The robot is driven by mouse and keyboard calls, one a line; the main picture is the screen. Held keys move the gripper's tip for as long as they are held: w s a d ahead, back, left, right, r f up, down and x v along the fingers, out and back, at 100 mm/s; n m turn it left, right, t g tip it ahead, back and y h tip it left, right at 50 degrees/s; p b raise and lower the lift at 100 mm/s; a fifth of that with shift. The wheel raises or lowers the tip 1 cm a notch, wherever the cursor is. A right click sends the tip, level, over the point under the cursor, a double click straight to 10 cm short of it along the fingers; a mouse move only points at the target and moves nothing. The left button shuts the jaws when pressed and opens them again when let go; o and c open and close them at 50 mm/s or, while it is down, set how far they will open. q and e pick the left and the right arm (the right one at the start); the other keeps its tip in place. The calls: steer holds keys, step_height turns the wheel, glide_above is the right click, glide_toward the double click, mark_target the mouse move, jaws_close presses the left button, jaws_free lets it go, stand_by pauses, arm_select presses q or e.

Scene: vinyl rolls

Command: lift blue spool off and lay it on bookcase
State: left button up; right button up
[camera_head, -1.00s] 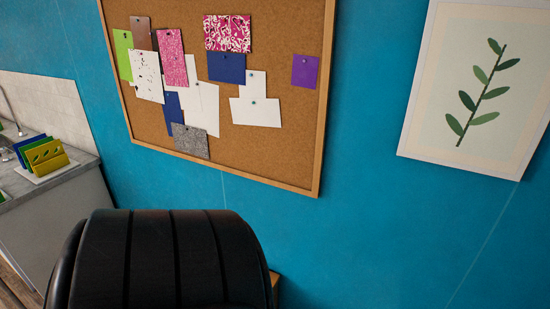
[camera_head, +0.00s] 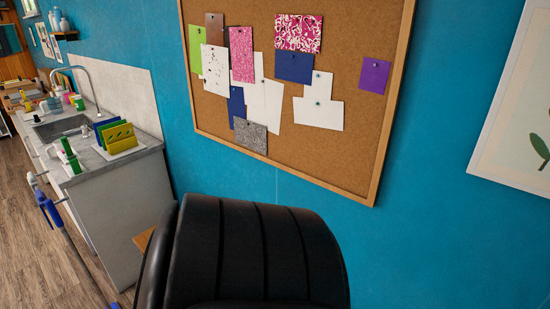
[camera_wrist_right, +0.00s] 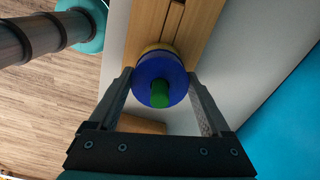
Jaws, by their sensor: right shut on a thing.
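The blue spool (camera_wrist_right: 150,72) shows in the right wrist view as a round blue disc with a green core (camera_wrist_right: 160,94). A yellow rim (camera_wrist_right: 160,47) shows just behind its far edge. My right gripper (camera_wrist_right: 158,80) is shut on the blue spool, with one finger at each side of the disc. A light wooden piece of furniture (camera_wrist_right: 200,32) lies beyond the spool; I cannot tell whether it is the bookcase, or whether the spool touches it. The head view shows neither gripper nor the spool. My left gripper is out of view.
A black padded chair back (camera_head: 255,255) fills the lower middle of the head view, before a blue wall with a corkboard (camera_head: 330,150). A counter with a sink (camera_head: 75,125) stands at left. A teal disc with a grey cylinder (camera_wrist_right: 85,30) is at the wrist view's upper left.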

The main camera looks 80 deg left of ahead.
steer(key=shift+r, duration=0.15)
stand_by(0.3)
steer(key=shift+r+p, duration=3.1)
steer(key=shift+r, duration=1.45)
